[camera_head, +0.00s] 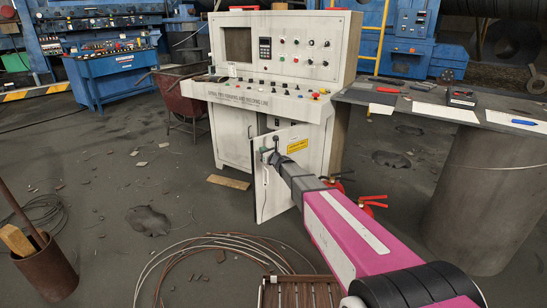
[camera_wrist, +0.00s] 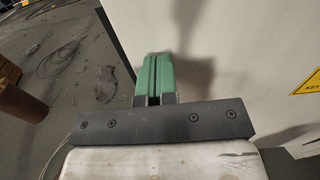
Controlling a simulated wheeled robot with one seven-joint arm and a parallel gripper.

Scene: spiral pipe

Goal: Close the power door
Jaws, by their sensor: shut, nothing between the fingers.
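The power door (camera_head: 273,200) is a white panel low on the front of the white control cabinet (camera_head: 232,131). It stands open at an angle, with a yellow label on its upper right. My gripper (camera_head: 267,155) is at the upper left part of the door, and my arm hides part of the panel. In the wrist view, the green fingertips (camera_wrist: 153,75) are together with nothing between them. A white panel (camera_wrist: 235,50) fills the right side there, close to the fingertips. Whether they touch it I cannot tell.
A grey worktable (camera_head: 385,98) with papers and tools stands right of the cabinet. Red extinguishers (camera_head: 372,204) stand near my arm. Coiled wire (camera_head: 205,262) and a wooden slatted piece (camera_head: 300,292) lie on the floor. A rusty bin (camera_head: 47,275) stands at left.

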